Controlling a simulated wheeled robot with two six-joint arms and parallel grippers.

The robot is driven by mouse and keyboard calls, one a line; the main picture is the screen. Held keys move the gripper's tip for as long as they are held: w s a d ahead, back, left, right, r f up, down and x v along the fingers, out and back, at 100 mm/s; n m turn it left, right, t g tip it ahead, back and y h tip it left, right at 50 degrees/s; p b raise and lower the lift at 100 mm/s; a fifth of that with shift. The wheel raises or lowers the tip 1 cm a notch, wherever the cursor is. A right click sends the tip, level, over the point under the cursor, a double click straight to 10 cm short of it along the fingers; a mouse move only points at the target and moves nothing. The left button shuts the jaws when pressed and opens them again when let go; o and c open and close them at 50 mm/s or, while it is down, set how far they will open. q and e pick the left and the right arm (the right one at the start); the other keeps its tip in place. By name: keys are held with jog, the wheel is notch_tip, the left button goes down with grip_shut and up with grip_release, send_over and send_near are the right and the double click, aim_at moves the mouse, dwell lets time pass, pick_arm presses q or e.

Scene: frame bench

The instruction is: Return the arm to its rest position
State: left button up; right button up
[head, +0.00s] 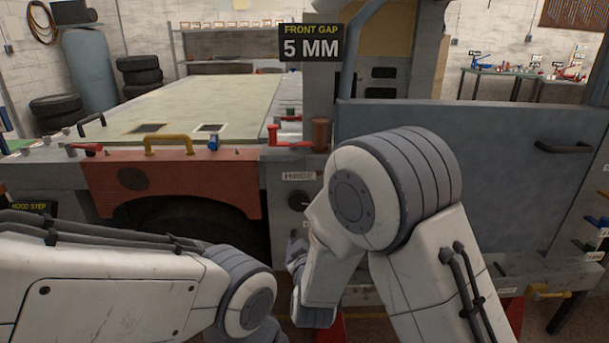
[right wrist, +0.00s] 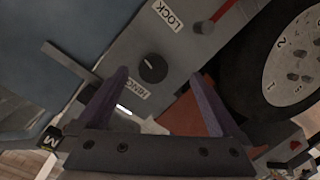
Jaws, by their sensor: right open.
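My right arm bends across the middle of the head view, and its gripper (head: 297,250) is mostly hidden behind my own arm links, low in front of the bench. In the right wrist view the right gripper (right wrist: 162,78) has its two purple fingers spread wide with nothing between them. Beyond the fingers is a grey panel with a black knob (right wrist: 153,68), a HINGE label (right wrist: 131,90) and a LOCK label (right wrist: 168,14). The knob also shows in the head view (head: 298,201). My left arm comes in from the left; its gripper is out of view.
A blue-grey door panel (head: 450,170) stands behind my right arm. A "FRONT GAP 5 MM" sign (head: 311,42) stands above. The wrist view shows a numbered wheel (right wrist: 296,62).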

jog(key=s+d+f+m+g, duration=0.35)
jog(key=s+d+g, duration=0.35)
jog(key=s+d, duration=0.3)
jog(key=s+d+f+m+g, duration=0.2)
jog(key=s+d+m+g, duration=0.3)
jog(key=s+d+g, duration=0.45)
jog(key=s+a+r+n, duration=0.3)
jog(key=s+a+n, duration=0.1)
jog(key=s+a, duration=0.35)
jog(key=s+a+r+n, duration=0.3)
jog(key=s+a+n, duration=0.1)
jog(key=s+a, duration=0.35)
notch_tip(320, 180, up, 19)
jog(key=p, duration=1.9)
jog(key=shift+s+p, duration=0.15)
jog(key=shift+p, duration=0.2)
jog(key=shift+d+r+m, duration=0.1)
jog(key=shift+m, duration=0.15)
